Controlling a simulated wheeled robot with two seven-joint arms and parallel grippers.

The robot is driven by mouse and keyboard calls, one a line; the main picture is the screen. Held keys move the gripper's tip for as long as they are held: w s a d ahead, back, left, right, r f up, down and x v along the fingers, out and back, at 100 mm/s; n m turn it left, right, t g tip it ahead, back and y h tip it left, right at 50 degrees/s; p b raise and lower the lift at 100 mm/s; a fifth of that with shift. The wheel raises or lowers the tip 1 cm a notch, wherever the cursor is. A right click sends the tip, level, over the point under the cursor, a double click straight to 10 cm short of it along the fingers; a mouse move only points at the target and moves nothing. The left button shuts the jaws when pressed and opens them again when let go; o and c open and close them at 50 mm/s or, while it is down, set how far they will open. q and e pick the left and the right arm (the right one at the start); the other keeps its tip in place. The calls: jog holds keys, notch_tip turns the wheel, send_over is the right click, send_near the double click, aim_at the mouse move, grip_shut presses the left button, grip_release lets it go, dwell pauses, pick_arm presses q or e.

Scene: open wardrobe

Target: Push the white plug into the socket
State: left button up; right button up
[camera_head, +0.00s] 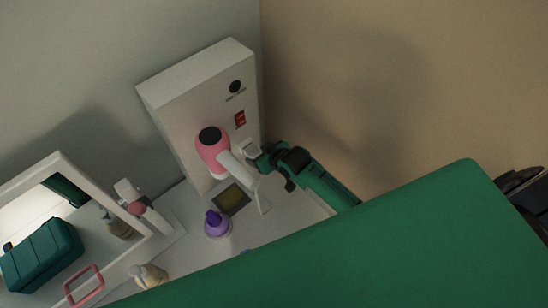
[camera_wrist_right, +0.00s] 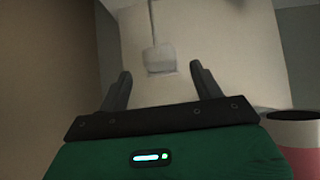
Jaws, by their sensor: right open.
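The white plug (camera_head: 250,147) is at the front of the white wall box, right of the pink hair dryer (camera_head: 211,150). In the wrist view the plug (camera_wrist_right: 160,60) is pale and blocky, with a cord running up from it. The socket itself is hidden behind the plug, and I cannot tell how deep the plug sits. My right gripper (camera_head: 260,159) is close to the plug in the head view. In the wrist view the right gripper (camera_wrist_right: 161,84) has its fingers spread, with the plug ahead of the gap, apart from them. My left gripper is not in view.
The white box (camera_head: 178,115) carries a black round part (camera_head: 236,86) and a red switch (camera_head: 240,118). A purple bottle (camera_head: 215,226) and a dark square item (camera_head: 231,200) are on the white surface below. A framed mirror (camera_head: 54,170) stands at left.

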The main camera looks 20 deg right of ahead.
pick_arm(q)
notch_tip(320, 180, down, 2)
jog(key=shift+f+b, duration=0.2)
jog(key=shift+b, duration=0.8)
pick_arm(e)
jog(key=v, duration=0.9)
jog(key=shift+s+r, duration=0.15)
jog(key=shift+d, duration=0.1)
